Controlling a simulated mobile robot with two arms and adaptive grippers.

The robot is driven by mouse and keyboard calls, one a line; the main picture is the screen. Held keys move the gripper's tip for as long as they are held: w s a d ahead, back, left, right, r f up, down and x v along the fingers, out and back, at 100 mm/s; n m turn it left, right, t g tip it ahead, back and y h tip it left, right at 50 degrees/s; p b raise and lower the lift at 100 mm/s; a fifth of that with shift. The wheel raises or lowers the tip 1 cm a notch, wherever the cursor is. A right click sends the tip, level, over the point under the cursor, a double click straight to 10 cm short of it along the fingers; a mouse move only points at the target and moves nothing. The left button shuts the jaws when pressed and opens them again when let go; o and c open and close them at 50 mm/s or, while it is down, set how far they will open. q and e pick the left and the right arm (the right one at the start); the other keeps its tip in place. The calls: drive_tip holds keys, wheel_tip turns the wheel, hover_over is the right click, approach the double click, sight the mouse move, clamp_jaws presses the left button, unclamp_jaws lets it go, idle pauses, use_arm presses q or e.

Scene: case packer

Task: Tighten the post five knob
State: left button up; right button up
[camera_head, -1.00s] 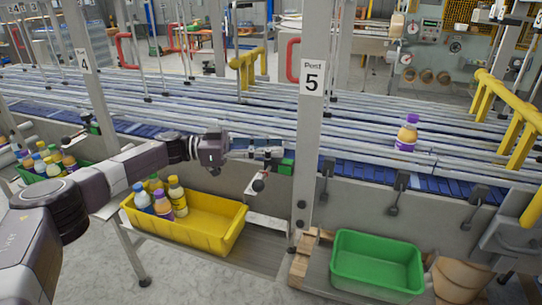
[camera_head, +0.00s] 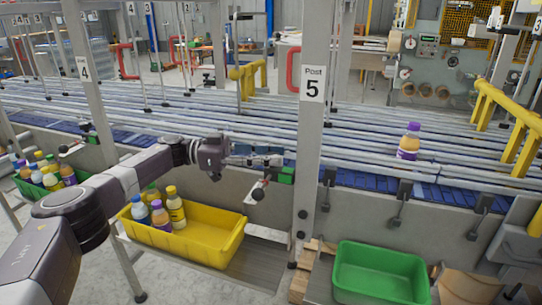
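Post five (camera_head: 312,130) is a grey upright with a "Post 5" sign. At its left side a small bracket carries a green block (camera_head: 286,175) and a dark round knob (camera_head: 258,194) with a pale tip, hanging below the rail. My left gripper (camera_head: 276,156) comes in from the left, pointing right, with its fingers just above the green block and knob. It seems apart from the knob, with nothing visibly held. The fingers are seen from the side, so their opening is unclear. My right gripper is out of view.
A yellow crate (camera_head: 228,244) with several bottles sits below my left arm. A green bin (camera_head: 379,273) stands right of post five. Post four (camera_head: 92,95) and yellow rails (camera_head: 502,112) flank the area.

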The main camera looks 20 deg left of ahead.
use_arm(q)
drive_tip(key=shift+o, duration=1.4)
drive_tip(key=v, duration=0.7)
drive_tip(key=shift+a, duration=0.2)
